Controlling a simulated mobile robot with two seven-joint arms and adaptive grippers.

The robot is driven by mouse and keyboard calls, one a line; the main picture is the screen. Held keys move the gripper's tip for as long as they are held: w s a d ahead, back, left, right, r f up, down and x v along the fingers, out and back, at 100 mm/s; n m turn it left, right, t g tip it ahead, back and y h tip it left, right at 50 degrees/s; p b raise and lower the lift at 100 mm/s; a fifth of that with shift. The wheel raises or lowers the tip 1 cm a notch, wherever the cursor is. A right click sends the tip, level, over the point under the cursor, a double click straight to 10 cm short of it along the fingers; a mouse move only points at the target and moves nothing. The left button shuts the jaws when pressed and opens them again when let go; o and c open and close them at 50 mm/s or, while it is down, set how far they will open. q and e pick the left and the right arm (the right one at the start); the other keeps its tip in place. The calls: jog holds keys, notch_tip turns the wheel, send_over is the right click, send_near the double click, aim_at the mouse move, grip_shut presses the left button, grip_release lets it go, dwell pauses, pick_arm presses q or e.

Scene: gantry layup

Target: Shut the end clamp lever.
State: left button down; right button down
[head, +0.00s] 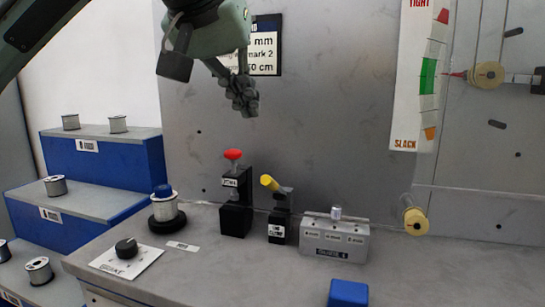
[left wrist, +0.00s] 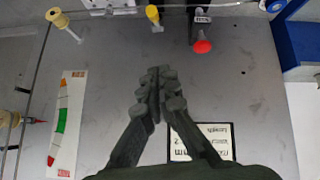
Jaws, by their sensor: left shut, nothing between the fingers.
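The end clamp is a small black block (head: 278,229) with a white label on the grey bench, and its lever has a yellow grip (head: 269,183). The lever slants up and to the left from a pivot at the block's top. The yellow grip also shows in the left wrist view (left wrist: 153,14), near the top edge. My left gripper (head: 244,100) is shut and empty, above and a little left of the lever, in front of the upright panel. Its closed fingers (left wrist: 158,80) show in the left wrist view, apart from the lever. My right gripper is not in view.
A black block with a red knob (head: 232,155) stands just left of the clamp. A grey gauge block (head: 334,238) stands to its right. A spool (head: 164,205), a dial plate (head: 126,255) and a blue block (head: 348,292) are on the bench. The air above the clamp is clear.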

aim_at(277, 188)
pick_arm(q)
jog(key=shift+s+a, duration=0.1)
jog(key=shift+s, duration=0.05)
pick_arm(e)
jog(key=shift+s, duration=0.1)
